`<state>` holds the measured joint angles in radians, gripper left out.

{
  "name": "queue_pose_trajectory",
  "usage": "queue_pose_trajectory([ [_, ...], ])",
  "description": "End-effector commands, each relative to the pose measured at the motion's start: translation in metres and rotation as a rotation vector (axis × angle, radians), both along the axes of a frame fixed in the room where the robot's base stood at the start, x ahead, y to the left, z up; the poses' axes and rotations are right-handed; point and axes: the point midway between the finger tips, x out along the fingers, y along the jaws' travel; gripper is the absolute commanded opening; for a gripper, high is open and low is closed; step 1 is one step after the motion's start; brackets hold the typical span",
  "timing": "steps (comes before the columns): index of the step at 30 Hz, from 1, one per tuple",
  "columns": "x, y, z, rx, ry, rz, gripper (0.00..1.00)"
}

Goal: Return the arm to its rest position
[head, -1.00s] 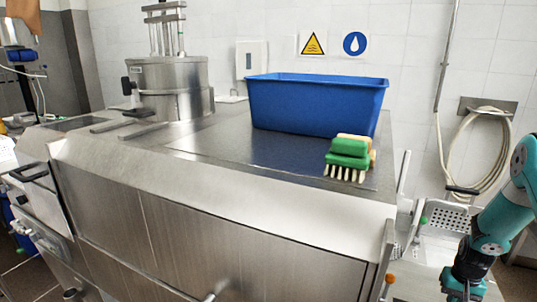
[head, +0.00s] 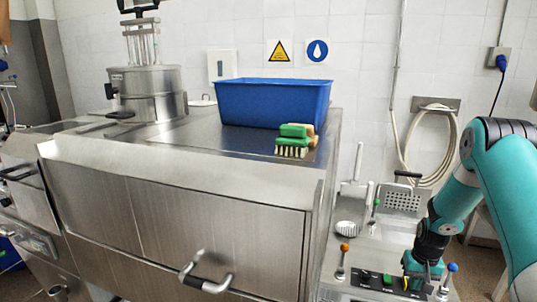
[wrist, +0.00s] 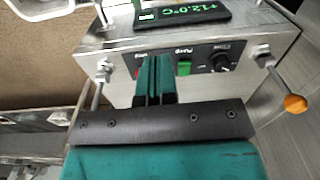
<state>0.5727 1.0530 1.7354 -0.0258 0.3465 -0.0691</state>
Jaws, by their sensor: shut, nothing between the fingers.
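My teal arm reaches in from the right edge of the head view and bends downward. My gripper (head: 407,284) hangs low at the right, close to a control panel (head: 376,281) on the front of a steel unit. In the wrist view the two teal fingers of my gripper (wrist: 155,78) lie side by side, shut, with nothing between them. Behind them the wrist view shows the panel with a green switch (wrist: 183,68), a black knob (wrist: 221,62) and a green-lit display (wrist: 184,13). I cannot tell whether the fingertips touch the panel.
An orange-knobbed lever (head: 344,248) and a blue-knobbed lever (head: 452,267) flank the panel. A perforated basket (head: 401,202) stands behind. A blue tub (head: 272,104) and green brushes (head: 293,141) sit on the steel counter (head: 200,148). A hose (head: 452,150) hangs on the wall.

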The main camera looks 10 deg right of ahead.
Motion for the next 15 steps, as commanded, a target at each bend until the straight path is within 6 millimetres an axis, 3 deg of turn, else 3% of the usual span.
queue_pose_trajectory([
  [8, 0.019, 0.045, 0.051, 0.034, -0.044, 0.106, 0.00],
  [11, 0.025, 0.075, 0.077, 0.051, -0.063, 0.167, 0.00],
  [15, 0.027, 0.135, 0.123, 0.084, -0.095, 0.285, 0.00],
])
